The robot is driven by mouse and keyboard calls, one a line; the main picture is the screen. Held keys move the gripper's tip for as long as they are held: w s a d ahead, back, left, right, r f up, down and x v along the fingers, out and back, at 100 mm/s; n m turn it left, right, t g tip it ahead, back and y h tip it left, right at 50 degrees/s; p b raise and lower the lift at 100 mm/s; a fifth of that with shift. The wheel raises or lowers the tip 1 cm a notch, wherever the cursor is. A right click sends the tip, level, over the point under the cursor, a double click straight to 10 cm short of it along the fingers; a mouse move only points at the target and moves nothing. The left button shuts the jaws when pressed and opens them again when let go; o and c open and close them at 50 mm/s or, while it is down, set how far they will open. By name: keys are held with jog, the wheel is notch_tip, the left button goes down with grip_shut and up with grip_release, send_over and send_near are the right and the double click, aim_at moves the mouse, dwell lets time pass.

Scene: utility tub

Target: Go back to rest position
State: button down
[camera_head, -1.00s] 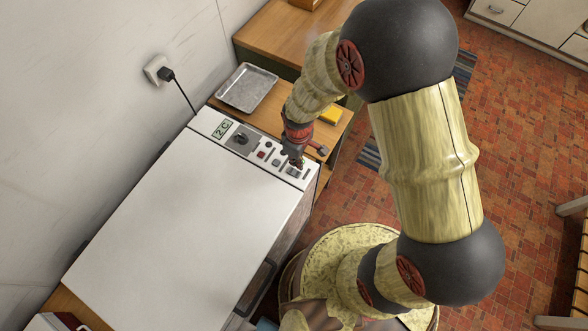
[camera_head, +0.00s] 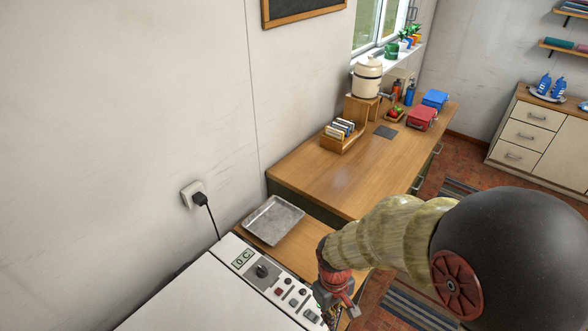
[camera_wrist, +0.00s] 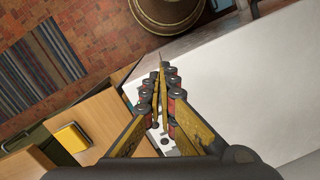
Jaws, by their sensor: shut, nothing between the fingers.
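My gripper (camera_wrist: 160,90) is shut and empty in the wrist view, its two fingers meeting. In the head view my gripper (camera_head: 327,314) is at the bottom, over the right end of the control panel (camera_head: 270,280) of a white appliance (camera_head: 185,300). Its fingertips are partly cut off there, and I cannot tell whether they touch the panel. The panel has a small display, a dark knob and several buttons. In the wrist view the appliance's white top (camera_wrist: 250,85) lies to the right of the fingers.
A metal tray (camera_head: 272,220) lies on the wooden counter behind the panel. A yellow block (camera_wrist: 72,137) lies on wood in the wrist view. The long worktop (camera_head: 340,180) holds a card box (camera_head: 343,135), a crock (camera_head: 367,77) and a red box (camera_head: 422,118). Its near part is clear.

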jog(key=s+d+r+m+t+b, duration=0.2)
jog(key=d+r+m+t+b, duration=0.1)
jog(key=r, duration=0.6)
jog(key=s+d+r+m+t+b, duration=0.2)
jog(key=d+r+b, duration=0.4)
jog(key=r, duration=0.3)
jog(key=shift+s+r+m+t+b, duration=0.2)
jog(key=shift+s+m+t+b, duration=0.2)
jog(key=shift+s+t, duration=0.5)
jog(key=shift+w, duration=0.15)
